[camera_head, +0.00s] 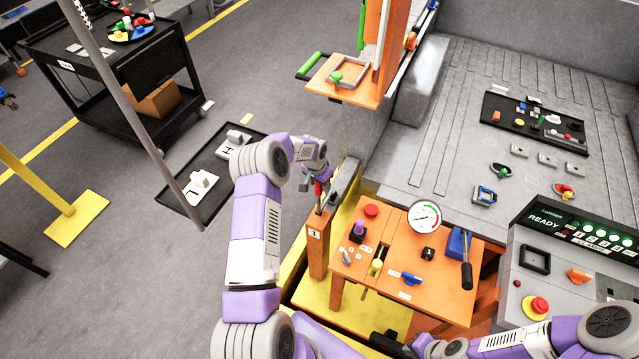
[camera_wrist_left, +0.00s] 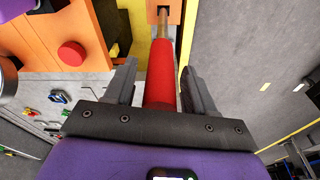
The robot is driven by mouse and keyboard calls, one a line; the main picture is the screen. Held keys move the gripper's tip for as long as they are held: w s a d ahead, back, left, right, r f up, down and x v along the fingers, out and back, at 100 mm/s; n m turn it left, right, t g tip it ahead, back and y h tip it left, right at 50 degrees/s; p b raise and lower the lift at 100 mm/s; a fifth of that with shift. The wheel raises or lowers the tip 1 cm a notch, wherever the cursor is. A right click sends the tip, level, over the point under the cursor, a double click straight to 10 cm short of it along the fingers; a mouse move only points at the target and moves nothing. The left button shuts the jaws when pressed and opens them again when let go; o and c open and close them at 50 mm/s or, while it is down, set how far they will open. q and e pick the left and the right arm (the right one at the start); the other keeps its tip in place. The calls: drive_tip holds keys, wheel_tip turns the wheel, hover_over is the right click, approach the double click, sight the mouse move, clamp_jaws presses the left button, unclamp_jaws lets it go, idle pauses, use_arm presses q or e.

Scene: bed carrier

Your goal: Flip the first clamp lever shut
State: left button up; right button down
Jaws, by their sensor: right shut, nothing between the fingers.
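The first clamp lever has a red handle (camera_head: 318,188) and stands up from an orange post (camera_head: 318,245) marked 1. My left gripper (camera_head: 308,182) is at the handle's upper part, its tips partly hidden by my wrist. In the left wrist view the red handle (camera_wrist_left: 160,75) lies between the two open fingers (camera_wrist_left: 162,88), with a visible gap to each finger. Its thin metal rod runs to a slot in the orange post (camera_wrist_left: 168,8). My right gripper (camera_head: 388,344) is low at the bottom edge, shut and empty, away from the lever.
An orange control table (camera_head: 405,295) with a gauge (camera_head: 424,217), a red button (camera_head: 371,210) and a blue-based lever (camera_head: 460,245) stands right of the post. A grey bed (camera_head: 430,165) lies behind. A black tray (camera_head: 180,190) lies on the floor to the left.

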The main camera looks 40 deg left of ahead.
use_arm(q)
drive_tip(key=shift+s, duration=0.1)
drive_tip(key=r, duration=0.2)
drive_tip(key=s+r, duration=0.1)
drive_tip(key=r, duration=0.4)
drive_tip(key=shift+s+r, duration=0.15)
drive_tip(key=shift+r, duration=0.15)
idle(0.3)
